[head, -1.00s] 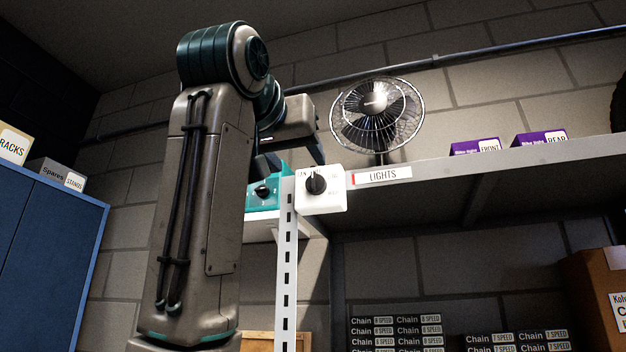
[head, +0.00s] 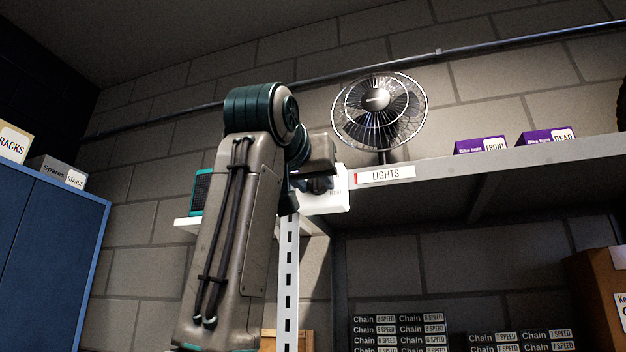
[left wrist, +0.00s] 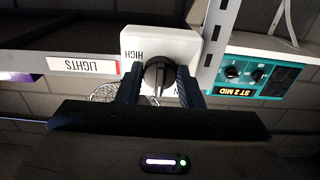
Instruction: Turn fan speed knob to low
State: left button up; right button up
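The black knob (left wrist: 158,76) sits on a white box at the shelf end; the box (head: 333,201) also shows in the head view. The word HIGH is printed beside the knob, upside down in the left wrist view. My left gripper (left wrist: 160,78) has one dark finger on each side of the knob. Whether both fingers press on it cannot be told. In the head view my left gripper (head: 318,187) covers most of the knob. The fan (head: 379,112) stands on the shelf behind. My right gripper is out of view.
A teal box (left wrist: 262,76) with two black knobs and an "ST 2 MID" display is close beside the white box, past the slotted metal post (head: 289,270). The shelf edge carries a LIGHTS label (head: 385,174). Purple boxes (head: 482,146) stand further right.

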pick_arm(q)
jog(key=shift+c, duration=1)
